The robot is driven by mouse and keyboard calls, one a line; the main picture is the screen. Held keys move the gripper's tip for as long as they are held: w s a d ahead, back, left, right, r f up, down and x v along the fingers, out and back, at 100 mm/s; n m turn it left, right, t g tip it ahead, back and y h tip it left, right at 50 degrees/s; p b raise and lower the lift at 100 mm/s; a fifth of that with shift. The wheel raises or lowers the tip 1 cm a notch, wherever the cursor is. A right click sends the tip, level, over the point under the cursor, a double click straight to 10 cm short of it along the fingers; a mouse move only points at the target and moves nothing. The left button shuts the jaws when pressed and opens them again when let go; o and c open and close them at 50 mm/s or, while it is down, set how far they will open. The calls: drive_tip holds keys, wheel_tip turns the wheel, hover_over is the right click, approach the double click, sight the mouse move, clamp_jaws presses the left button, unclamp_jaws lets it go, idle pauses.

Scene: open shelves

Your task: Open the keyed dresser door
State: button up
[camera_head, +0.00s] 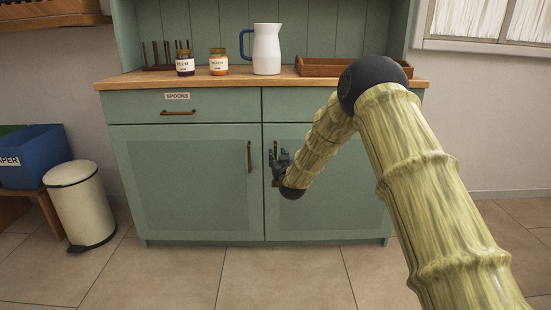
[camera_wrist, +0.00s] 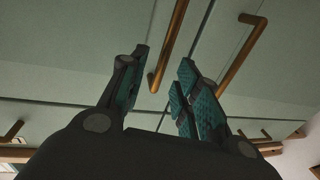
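The green dresser (camera_head: 190,215) has two lower doors, both closed. The left door (camera_head: 185,180) and right door (camera_head: 335,205) each have a vertical bronze handle near the centre seam. My gripper (camera_head: 279,160) is in front of the right door, by its handle (camera_head: 275,149). In the wrist view, which looks upside down, my gripper (camera_wrist: 162,72) is open, with its two teal-padded fingers apart. One door handle (camera_wrist: 171,40) shows between the fingers' lines; I cannot tell whether they touch it. The other handle (camera_wrist: 241,58) is right of the fingers. No key can be made out.
The wooden top holds two jars (camera_head: 218,63), a white pitcher (camera_head: 267,50), a dark peg rack (camera_head: 158,56) and a wooden tray (camera_head: 322,67). A drawer labelled SPOONS (camera_head: 178,105) is shut. A cream bin (camera_head: 80,205) and blue box (camera_head: 38,155) stand left. The floor in front is clear.

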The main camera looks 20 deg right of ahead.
drive_tip(key=shift+w+d+b, duration=0.15)
drive_tip(key=shift+w+b, duration=0.4)
drive_tip(key=shift+w, duration=1.4)
clamp_jaws()
